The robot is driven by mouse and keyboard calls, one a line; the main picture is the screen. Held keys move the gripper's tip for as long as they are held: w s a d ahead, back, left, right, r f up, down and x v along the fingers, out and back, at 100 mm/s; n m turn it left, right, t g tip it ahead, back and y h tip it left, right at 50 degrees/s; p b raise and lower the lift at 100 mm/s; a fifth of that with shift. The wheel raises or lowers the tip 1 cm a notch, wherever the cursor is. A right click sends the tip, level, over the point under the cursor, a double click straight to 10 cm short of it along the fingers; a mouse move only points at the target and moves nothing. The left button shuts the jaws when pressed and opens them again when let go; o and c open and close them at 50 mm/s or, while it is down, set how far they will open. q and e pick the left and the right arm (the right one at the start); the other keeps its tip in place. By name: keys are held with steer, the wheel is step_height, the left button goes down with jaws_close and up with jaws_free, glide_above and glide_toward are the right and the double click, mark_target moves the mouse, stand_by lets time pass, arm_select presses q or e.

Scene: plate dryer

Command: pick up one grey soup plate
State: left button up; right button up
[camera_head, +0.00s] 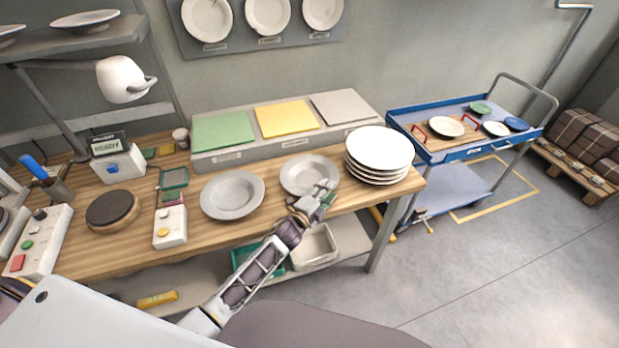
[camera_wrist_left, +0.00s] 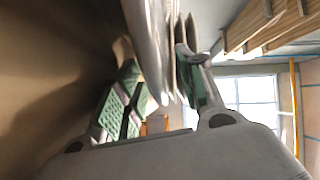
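Two grey soup plates lie on the wooden table in the head view: one in the middle (camera_head: 232,195) and one to its right (camera_head: 303,172). My left gripper (camera_head: 322,193) is at the front right rim of the right-hand grey plate. In the left wrist view the two green-padded fingers (camera_wrist_left: 155,75) stand apart, with a pale plate rim (camera_wrist_left: 148,40) edge-on between them. I cannot tell whether either finger touches the rim. My right gripper is not in view.
A stack of white plates (camera_head: 379,150) stands close right of the gripper. Behind the plates is a raised grey shelf with green (camera_head: 224,130), yellow (camera_head: 287,118) and grey mats. A button box (camera_head: 170,226) stands left. A blue trolley (camera_head: 437,155) is at the right.

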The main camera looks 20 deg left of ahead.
arm_select(q)
steer(key=shift+w+d, duration=0.15)
steer(key=shift+w, duration=0.15)
steer(key=shift+c, duration=0.5)
jaws_close()
steer(key=shift+r, duration=0.1)
